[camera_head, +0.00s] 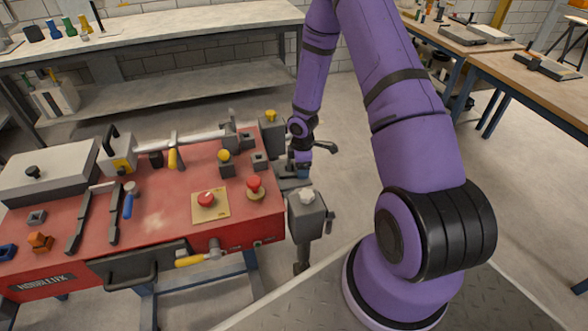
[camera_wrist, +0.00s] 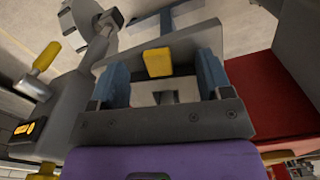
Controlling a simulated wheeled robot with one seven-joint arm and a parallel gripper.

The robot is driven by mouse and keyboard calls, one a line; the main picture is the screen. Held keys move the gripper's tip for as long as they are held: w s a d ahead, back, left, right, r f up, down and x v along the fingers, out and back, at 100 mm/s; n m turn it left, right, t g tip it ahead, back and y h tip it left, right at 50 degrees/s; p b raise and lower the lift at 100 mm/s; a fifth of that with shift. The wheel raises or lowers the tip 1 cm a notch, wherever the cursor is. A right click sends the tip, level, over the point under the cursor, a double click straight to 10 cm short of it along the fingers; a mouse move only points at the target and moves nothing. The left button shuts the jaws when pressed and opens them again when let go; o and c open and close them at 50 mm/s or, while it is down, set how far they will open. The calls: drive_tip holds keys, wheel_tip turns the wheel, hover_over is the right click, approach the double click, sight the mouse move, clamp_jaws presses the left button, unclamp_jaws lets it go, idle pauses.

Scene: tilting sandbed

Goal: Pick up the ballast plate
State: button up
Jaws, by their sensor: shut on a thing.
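A flat grey plate (camera_wrist: 195,42) with a yellow block on it, which I take for the ballast plate, lies across my fingertips in the wrist view. My gripper (camera_wrist: 163,75) has its two blue fingers at the plate, one on each side of the yellow block, and is shut on it. The exact contact is hidden. In the head view my gripper (camera_head: 300,168) is at the right end of the red bench (camera_head: 160,205), beside grey metal parts. The plate is too hidden there to make out clearly.
A grey vise-like block (camera_head: 306,214) stands just below my gripper. The floor to the right is open.

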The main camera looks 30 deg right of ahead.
drive_tip(key=shift+r, duration=0.1)
wheel_tip(320, 180, up, 18)
idle(2.0)
